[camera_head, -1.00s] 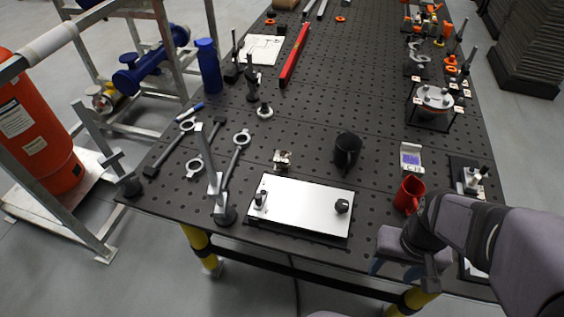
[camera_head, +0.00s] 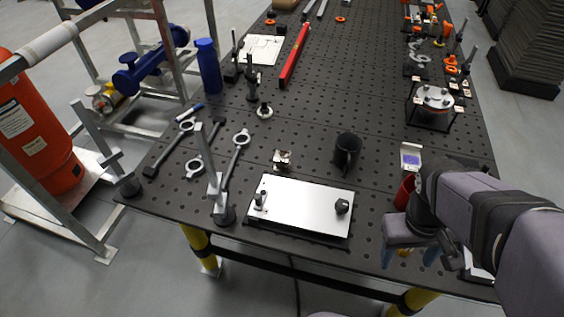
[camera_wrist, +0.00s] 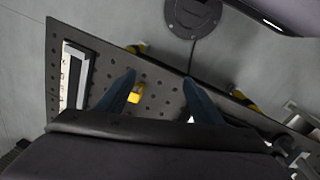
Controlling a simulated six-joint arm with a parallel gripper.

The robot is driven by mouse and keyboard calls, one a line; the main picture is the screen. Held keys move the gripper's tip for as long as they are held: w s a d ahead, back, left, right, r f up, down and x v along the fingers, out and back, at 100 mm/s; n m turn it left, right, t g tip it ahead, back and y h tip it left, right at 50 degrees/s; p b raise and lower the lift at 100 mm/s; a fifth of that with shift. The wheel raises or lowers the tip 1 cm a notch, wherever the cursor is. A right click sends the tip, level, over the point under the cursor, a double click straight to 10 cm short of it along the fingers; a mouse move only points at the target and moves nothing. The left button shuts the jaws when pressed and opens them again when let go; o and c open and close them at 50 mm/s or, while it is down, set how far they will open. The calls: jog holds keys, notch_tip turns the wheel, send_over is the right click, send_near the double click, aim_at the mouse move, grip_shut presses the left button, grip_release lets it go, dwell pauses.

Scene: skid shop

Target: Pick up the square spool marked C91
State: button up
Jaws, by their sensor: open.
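My gripper (camera_head: 409,260) is low over the front right edge of the dark perforated table, its two blue-grey fingers apart. In the wrist view my gripper (camera_wrist: 160,82) is open with nothing held. A small yellow object (camera_wrist: 135,92) shows beside the left finger, partly covered by it. It also shows as a yellow spot (camera_head: 405,252) near the fingers in the head view. No marking on it can be read. I cannot make out the label C91 anywhere, so I cannot tell which thing is the square spool.
A red mug (camera_head: 404,192) stands behind my gripper, partly hidden by my arm. A black mug (camera_head: 346,152), a small white box (camera_head: 410,156) and a white plate (camera_head: 300,203) with knobs are nearby. A round flange in a black frame (camera_head: 433,98) stands farther back.

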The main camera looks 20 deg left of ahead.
jog(key=w+a+n+t+h+b, duration=0.15)
jog(key=w+a+n+t, duration=0.25)
jog(key=w+n, duration=0.5)
jog(key=w+a+n+t+h, duration=0.3)
jog(key=w+a+n, duration=0.1)
jog(key=w+n, duration=0.5)
jog(key=w+a+n+t+y+b, duration=0.1)
jog(key=w+a+n+t+y, duration=0.2)
jog(key=a+n, duration=0.8)
jog(key=w+a+n+t+y+b, duration=0.1)
jog(key=a+n+t+y, duration=0.35)
jog(key=a, duration=1.15)
jog(key=g, duration=0.1)
send_near(281, 159)
jog(key=w, duration=0.2)
jog(key=shift+w+r+n, duration=0.1)
jog(key=shift+w+n, duration=0.25)
jog(key=shift+f, duration=0.6)
jog(key=shift+p+x, duration=1.35)
jog(key=shift+x, duration=0.25)
jog(key=shift+p+x, duration=1)
jog(key=shift+x, duration=1.05)
jog(key=shift+a, duration=0.1)
